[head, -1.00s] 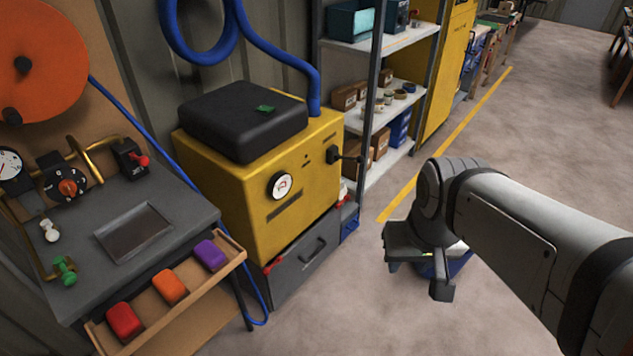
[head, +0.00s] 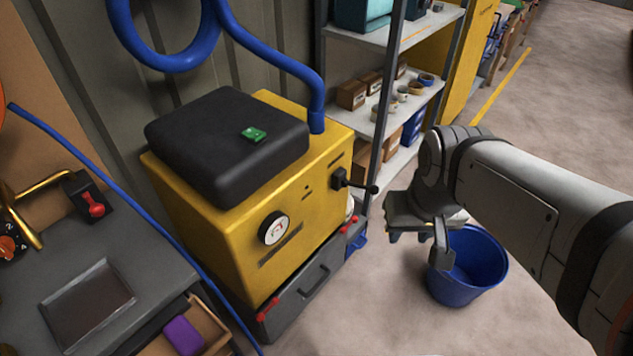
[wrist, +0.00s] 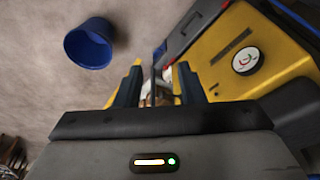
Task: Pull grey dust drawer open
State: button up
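The grey dust drawer (head: 318,291) sits at the base of the yellow dust machine (head: 235,235). Its dark bar handle (head: 314,284) is on the front face, and red catches (head: 268,308) show near its ends. The drawer looks shut, seated under the yellow body. In the wrist view the grey drawer (wrist: 192,27) shows at the top, partly cut off. My gripper (head: 409,237) hangs to the right of the machine, clear of the drawer and handle. In the wrist view its two fingers (wrist: 158,85) stand apart with nothing gripped between them.
A blue bucket (head: 467,268) stands on the floor just beyond and below my gripper. A grey workbench (head: 130,265) with a purple block (head: 183,337) in its tray is at left. Shelving (head: 405,110) stands behind the machine. Floor in front of the drawer is clear.

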jog(key=shift+d, duration=0.15)
jog(key=m+t+y+b, duration=0.2)
jog(key=m+y+b, duration=1.3)
jog(key=m+b, duration=1.35)
send_over(319, 283)
jog(key=s+d+p, duration=0.2)
jog(key=s+p, duration=0.3)
jog(key=p, duration=0.1)
notch_tip(319, 283, down, 54)
jog(key=m, duration=0.6)
jog(key=d+f+m+t+h+b, duration=0.1)
jog(key=d+f+m+t+b, duration=0.15)
jog(key=f+m, duration=0.45)
jog(key=d+f+m+t+h+b, duration=0.1)
jog(key=f+m+t+h+b, duration=0.15)
jog(key=f, duration=0.75)
jog(key=shift+y, duration=0.35)
jog(key=b+x, duration=0.1)
jog(key=x, duration=0.6)
jog(key=shift+w+a, duration=0.1)
jog(key=shift+w, duration=0.3)
jog(key=shift+c, duration=0.3)
grip_shut()
